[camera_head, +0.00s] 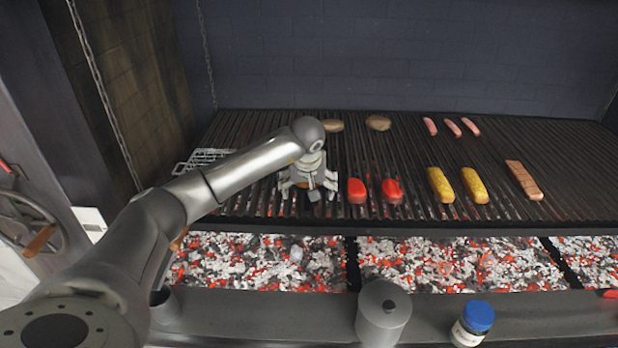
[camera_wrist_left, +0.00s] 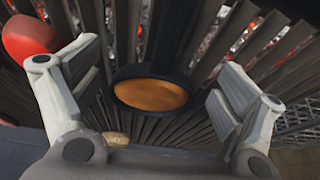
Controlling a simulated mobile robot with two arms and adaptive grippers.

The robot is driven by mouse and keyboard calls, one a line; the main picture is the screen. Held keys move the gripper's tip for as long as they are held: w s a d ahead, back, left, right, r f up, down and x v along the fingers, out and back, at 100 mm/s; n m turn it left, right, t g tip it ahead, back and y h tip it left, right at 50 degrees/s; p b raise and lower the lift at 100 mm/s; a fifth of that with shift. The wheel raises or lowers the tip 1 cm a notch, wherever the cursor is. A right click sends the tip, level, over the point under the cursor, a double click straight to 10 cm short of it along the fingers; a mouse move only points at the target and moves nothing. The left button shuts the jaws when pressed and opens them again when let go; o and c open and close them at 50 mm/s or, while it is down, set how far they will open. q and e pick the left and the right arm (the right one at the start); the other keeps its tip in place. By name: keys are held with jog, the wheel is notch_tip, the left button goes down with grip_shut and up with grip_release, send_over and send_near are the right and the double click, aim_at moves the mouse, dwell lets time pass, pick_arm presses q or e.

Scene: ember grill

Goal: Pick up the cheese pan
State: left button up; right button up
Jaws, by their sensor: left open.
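The cheese pan, a small round black pan with orange-brown contents (camera_wrist_left: 150,94), sits on the grill grate in the left wrist view. Its dark handle (camera_wrist_left: 178,35) runs up toward the top edge of that view. My left gripper (camera_wrist_left: 158,72) is open, with one finger on each side of the pan and handle; I cannot tell if either touches. In the head view the left gripper (camera_head: 311,190) is low over the left part of the grate and hides most of the pan. My right gripper is not in view.
Red pepper halves (camera_head: 357,191) lie just right of the gripper. Corn (camera_head: 440,185), sausages (camera_head: 452,127), patties (camera_head: 378,122) and a striped meat strip (camera_head: 524,180) lie further off. A wire basket (camera_head: 203,158) is at left. Glowing coals (camera_head: 455,265) lie in front, below the grate.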

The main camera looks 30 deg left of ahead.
pick_arm(q)
jog(key=shift+x, duration=0.75)
jog(key=shift+s, duration=0.15)
grip_shut()
jog(key=shift+r, duration=0.1)
